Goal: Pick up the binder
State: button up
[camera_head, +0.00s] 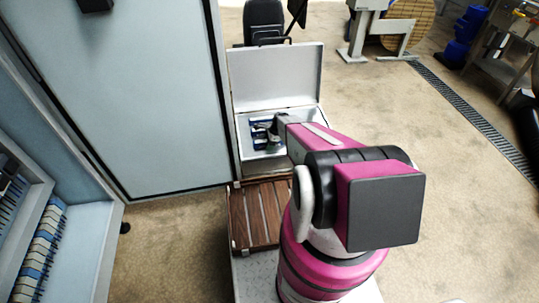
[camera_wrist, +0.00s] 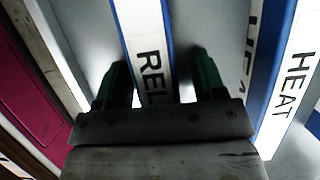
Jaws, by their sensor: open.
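A white binder with blue edges (camera_wrist: 144,30), its visible lettering starting "REL", runs between the two green fingers of my gripper (camera_wrist: 160,84) in the wrist view. The fingers are open, one on each side of it, with gaps showing. A second white and blue binder (camera_wrist: 295,75) marked "HEAT" lies to the right, outside the fingers. In the head view blue and white binders (camera_head: 259,134) show small inside an open white case (camera_head: 242,140), with my gripper (camera_head: 270,137) reaching down among them. My wrist hides part of the binders.
The case's raised lid (camera_head: 275,75) stands behind it. A large grey cabinet door (camera_head: 130,90) is close on the left. A brown slatted surface (camera_head: 257,215) lies in front of the case. Open floor (camera_head: 455,180) is on the right.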

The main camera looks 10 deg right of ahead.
dwell(0.4)
grip_shut()
notch_tip(320, 180, up, 30)
dwell(2.5)
jog(key=shift+s, duration=0.1)
